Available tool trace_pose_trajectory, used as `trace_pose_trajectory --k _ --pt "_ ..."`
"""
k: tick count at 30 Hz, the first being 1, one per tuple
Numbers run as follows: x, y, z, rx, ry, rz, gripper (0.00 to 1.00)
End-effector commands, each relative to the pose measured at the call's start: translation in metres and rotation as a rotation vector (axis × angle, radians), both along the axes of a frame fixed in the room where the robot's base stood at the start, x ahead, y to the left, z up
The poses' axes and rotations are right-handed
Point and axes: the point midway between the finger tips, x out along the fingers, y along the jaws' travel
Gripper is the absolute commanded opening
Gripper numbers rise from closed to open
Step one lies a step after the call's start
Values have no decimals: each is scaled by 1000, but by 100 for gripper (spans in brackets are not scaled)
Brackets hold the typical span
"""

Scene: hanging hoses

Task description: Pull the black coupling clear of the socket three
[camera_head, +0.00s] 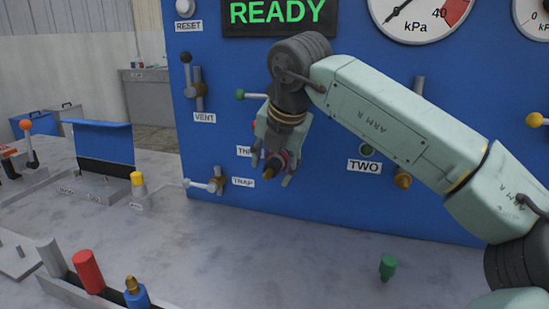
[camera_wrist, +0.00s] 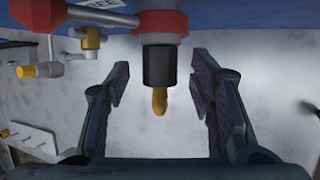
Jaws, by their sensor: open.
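The black coupling (camera_wrist: 159,65) with a brass tip (camera_wrist: 160,101) shows in the wrist view. It joins a red collar (camera_wrist: 162,22) on the panel at the top. My gripper (camera_wrist: 160,82) is open, with one finger on each side of the coupling and a visible gap on both sides. In the head view my gripper (camera_head: 271,168) is at the blue panel around the brass tip, next to a label partly hidden behind it that reads "TH". The socket itself is mostly hidden by my gripper there.
A rack with a red cylinder (camera_head: 88,271) stands front left. A green piece (camera_head: 387,267) sits on the table.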

Motion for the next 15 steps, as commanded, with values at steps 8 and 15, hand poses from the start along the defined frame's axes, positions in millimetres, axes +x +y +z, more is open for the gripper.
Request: trace_pose_trajectory --k 8,15 --pt "0 0 0 0 0 0 41" --pt "0 0 0 0 0 0 25"
